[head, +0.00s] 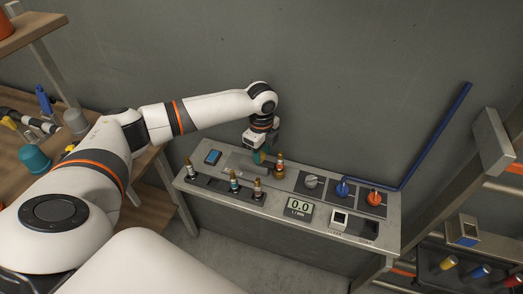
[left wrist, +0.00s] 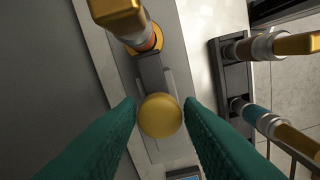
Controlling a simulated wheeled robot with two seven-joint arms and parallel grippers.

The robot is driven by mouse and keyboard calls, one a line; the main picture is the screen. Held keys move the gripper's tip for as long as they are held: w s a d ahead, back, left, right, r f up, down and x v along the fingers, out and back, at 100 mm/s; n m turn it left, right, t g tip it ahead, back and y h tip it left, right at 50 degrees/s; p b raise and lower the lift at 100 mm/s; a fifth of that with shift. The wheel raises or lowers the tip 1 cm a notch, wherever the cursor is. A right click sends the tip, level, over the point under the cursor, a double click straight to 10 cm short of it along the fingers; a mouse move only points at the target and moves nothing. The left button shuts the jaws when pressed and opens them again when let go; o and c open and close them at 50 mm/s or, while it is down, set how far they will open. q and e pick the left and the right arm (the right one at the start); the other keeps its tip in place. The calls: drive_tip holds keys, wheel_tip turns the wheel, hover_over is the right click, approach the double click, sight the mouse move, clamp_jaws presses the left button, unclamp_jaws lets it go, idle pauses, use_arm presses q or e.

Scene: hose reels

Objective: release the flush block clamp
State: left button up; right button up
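The flush block (head: 240,161) is a grey block on the bench panel. In the left wrist view a round gold knob (left wrist: 160,116), seen from above, sits on a dark grey bar (left wrist: 152,75); I take it for the clamp's knob. My left gripper (head: 259,157) reaches down over the block. Its teal fingers (left wrist: 160,106) stand apart on either side of the knob, very close to it; firm contact does not show. A gold-topped coupling with an orange band (head: 280,166) stands beside the block, also in the left wrist view (left wrist: 130,23). My right gripper is not in view.
A dark rack (head: 215,186) holds upright couplings along the front. A flow display (head: 299,211) reads 0.0. The wall stands behind.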

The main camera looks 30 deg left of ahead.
use_arm(q)
clamp_jaws()
drive_tip(key=shift+s+a+r+p, duration=0.1)
drive_tip(key=shift+s+a+p, duration=0.1)
drive_tip(key=shift+a+p, duration=0.35)
drive_tip(key=shift+s+a+r+p, duration=0.1)
drive_tip(key=shift+s+a+p, duration=0.1)
drive_tip(key=shift+a, duration=0.6)
drive_tip(key=shift+a+f, duration=0.1)
drive_tip(key=shift+a, duration=0.15)
drive_tip(key=shift+o, duration=1.9)
unclamp_jaws()
drive_tip(key=shift+o, duration=0.3)
drive_tip(key=shift+a, duration=0.1)
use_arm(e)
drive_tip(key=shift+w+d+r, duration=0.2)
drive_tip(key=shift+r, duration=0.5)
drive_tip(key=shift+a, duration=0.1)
